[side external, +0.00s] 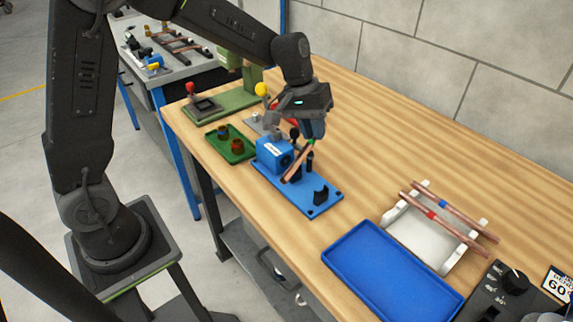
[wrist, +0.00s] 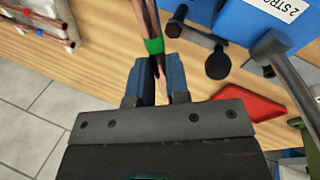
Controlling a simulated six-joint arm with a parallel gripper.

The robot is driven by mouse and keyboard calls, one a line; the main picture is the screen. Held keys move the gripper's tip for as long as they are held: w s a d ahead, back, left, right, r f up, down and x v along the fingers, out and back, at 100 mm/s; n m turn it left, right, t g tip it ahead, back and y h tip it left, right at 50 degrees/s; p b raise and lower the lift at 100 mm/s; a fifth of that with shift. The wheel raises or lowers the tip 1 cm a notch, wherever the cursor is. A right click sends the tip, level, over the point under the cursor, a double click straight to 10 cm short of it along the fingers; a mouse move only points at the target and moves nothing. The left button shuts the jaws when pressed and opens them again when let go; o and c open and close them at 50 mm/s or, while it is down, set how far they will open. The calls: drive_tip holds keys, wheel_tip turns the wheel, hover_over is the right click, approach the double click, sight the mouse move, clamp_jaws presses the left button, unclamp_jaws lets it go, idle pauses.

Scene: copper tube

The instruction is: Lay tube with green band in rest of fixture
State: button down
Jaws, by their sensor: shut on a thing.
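The copper tube with the green band (wrist: 154,45) is between the two blue fingers of my gripper (wrist: 158,75) in the wrist view, gripped close to its band. In the side view the tube (side external: 299,162) slants at the fixture, partly covered by my gripper (side external: 311,133). The fixture has a blue base plate (side external: 294,196), a blue block (side external: 272,154) with a white label, and a black rest (side external: 320,195) near its front end. A black post (side external: 310,162) stands beside the tube. I cannot tell whether the tube touches a rest.
A white rack (side external: 425,243) at right holds tubes with red (side external: 431,214) and blue (side external: 444,204) bands. An empty blue tray (side external: 390,272) lies in front, beside a black knob box (side external: 507,290). A green plate with cups (side external: 231,144) is left of the fixture.

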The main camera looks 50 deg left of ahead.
drive_tip(key=shift+w+a+r+m+g, duration=0.1)
drive_tip(key=shift+w+r+m+g, duration=0.1)
drive_tip(key=shift+m, duration=0.4)
drive_tip(key=shift+w+a+r+m+g, duration=0.1)
drive_tip(key=shift+w+m, duration=0.05)
drive_tip(key=shift+m, duration=0.45)
drive_tip(key=m+g, duration=0.1)
drive_tip(key=m, duration=0.4)
drive_tip(key=shift+m+g, duration=0.4)
drive_tip(key=shift+d, duration=0.15)
drive_tip(key=shift+w+d+n+t, duration=0.1)
drive_tip(key=shift+d+n+t, duration=0.35)
drive_tip(key=shift+n, duration=0.65)
drive_tip(key=w+d+r+n+t+y, duration=0.2)
drive_tip(key=d+n, duration=1)
drive_tip(key=n, duration=0.7)
drive_tip(key=shift+w+d+r+t+y, duration=0.2)
drive_tip(key=shift+r+t+y, duration=0.4)
drive_tip(key=shift+r+t, duration=0.25)
